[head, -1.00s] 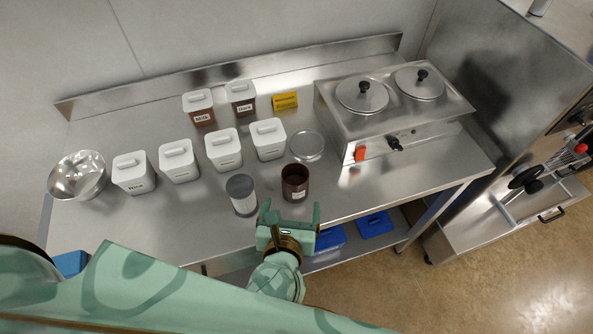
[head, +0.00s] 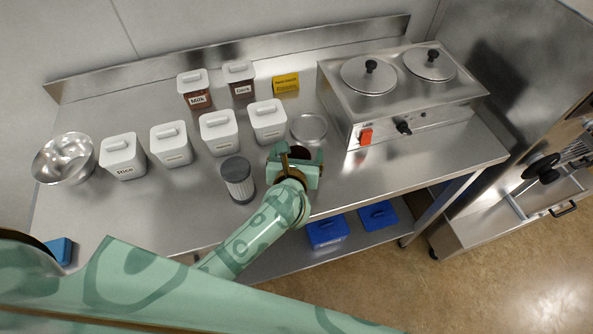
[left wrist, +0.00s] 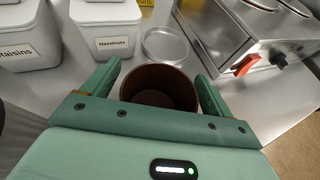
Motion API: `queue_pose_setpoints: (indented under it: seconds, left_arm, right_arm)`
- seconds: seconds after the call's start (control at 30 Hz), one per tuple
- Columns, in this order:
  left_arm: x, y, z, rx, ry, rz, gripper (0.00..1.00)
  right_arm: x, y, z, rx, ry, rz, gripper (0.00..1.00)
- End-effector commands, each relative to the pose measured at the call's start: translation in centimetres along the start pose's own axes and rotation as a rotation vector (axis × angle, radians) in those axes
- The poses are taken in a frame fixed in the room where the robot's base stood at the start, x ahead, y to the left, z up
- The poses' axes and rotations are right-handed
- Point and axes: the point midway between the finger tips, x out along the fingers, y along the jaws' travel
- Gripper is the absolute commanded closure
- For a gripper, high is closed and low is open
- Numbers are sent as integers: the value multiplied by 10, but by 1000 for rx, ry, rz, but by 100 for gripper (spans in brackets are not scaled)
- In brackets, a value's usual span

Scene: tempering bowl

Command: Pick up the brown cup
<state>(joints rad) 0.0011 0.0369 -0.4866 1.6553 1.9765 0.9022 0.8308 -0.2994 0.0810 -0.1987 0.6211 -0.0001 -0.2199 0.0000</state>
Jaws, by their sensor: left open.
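The brown cup (left wrist: 160,84) stands upright on the steel table, between the two fingers of my left gripper (left wrist: 158,84) in the left wrist view. The fingers are apart, one on each side of it, and I see a gap beside the cup. In the head view my left gripper (head: 295,160) covers most of the cup; only a dark part of its rim (head: 299,152) shows. My right gripper is not in view.
A grey shaker (head: 238,180) stands just left of the gripper. A round clear lid (head: 309,127) lies behind the cup. White lidded canisters (head: 218,132) and a steel bowl (head: 65,160) are to the left. A two-pot warmer (head: 400,95) with a red switch stands at right.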

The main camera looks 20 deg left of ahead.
Motion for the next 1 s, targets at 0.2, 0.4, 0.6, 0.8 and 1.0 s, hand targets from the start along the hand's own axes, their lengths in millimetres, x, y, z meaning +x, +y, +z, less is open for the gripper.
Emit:
queue_pose_setpoints:
  seconds: [0.2, 0.4, 0.6, 0.8, 1.0]
  left_arm:
    - [-1, 0, 1, 0, 0, 0, 28]
    - [-1, 0, 1, 0, -1, 0, 65]
    - [-1, 0, 2, 0, 0, 0, 65]
    - [-13, 0, 30, -2, -4, -1, 65]
    - [-30, 0, 71, -2, -5, -1, 65]
  right_arm:
    - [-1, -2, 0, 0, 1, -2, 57]
    - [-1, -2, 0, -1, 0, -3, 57]
    - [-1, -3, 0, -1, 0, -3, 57]
    - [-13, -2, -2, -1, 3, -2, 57]
    - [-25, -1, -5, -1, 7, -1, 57]
